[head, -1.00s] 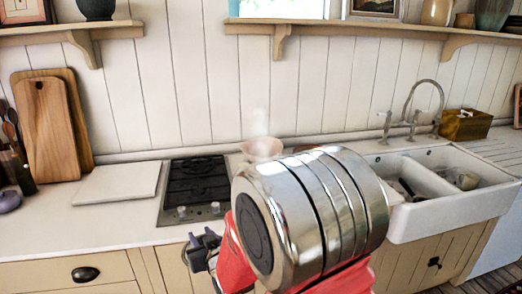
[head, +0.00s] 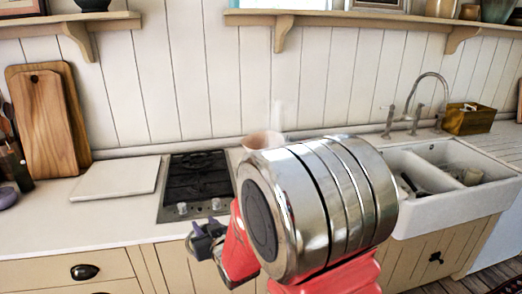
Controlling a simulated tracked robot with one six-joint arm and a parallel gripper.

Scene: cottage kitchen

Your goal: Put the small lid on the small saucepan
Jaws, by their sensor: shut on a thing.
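The dark end of my arm, with my gripper (head: 207,240), shows small in front of the counter's front edge, left of my red arm links. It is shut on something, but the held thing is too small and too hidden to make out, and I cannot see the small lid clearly. A pinkish, open-topped round vessel (head: 262,140) stands on the counter right of the hob, partly behind my arm; I cannot tell whether it is the small saucepan. A small purple rounded thing (head: 7,197) sits at the far left edge of the counter, its kind unclear.
A black hob (head: 197,176) is set in the counter, its top bare. A white board (head: 115,179) lies left of it, and wooden cutting boards (head: 40,125) lean on the wall. A white double sink (head: 440,213) is at the right. Shelves run above.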

